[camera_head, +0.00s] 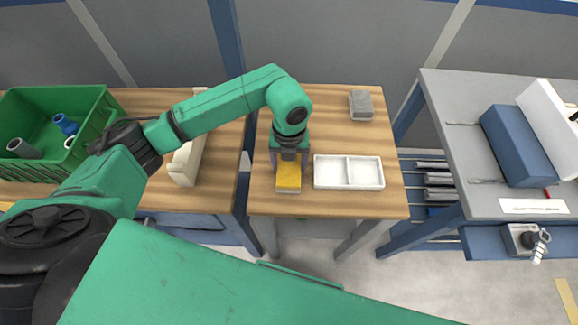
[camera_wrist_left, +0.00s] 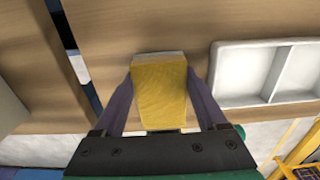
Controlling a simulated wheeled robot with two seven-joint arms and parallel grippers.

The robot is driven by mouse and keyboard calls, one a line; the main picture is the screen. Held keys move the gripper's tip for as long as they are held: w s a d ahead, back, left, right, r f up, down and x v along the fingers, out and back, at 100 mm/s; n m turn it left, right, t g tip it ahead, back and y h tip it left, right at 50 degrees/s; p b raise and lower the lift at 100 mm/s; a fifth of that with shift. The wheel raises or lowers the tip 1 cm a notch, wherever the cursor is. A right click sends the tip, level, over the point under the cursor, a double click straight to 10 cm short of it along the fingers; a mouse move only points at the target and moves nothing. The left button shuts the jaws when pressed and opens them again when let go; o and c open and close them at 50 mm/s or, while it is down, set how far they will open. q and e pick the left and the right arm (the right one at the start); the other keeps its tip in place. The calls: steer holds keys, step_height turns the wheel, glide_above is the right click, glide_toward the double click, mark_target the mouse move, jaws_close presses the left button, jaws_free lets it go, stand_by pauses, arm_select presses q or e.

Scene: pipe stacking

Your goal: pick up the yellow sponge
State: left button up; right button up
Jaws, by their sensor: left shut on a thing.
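The yellow sponge (camera_head: 288,178) is a block with a pale lower layer, near the front left of the small wooden table (camera_head: 330,109). My left gripper (camera_head: 288,163) points down over it, with the fingers shut on its sides. In the left wrist view the sponge (camera_wrist_left: 160,88) sits between the two fingers of my left gripper (camera_wrist_left: 160,92). I cannot tell whether the sponge touches the table. My right gripper is not in view.
A white two-compartment tray (camera_head: 348,159) stands empty just right of the sponge. A grey block (camera_head: 361,104) lies at the table's back right. A green crate (camera_head: 85,112) with pipe pieces is at left. A grey workbench (camera_head: 452,150) with a blue block (camera_head: 517,146) is at right.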

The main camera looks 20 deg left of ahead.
arm_select(q)
step_height(320, 180, up, 12)
steer(key=b, duration=0.2)
step_height(320, 180, up, 8)
steer(key=p, duration=0.2)
glide_above(289, 163)
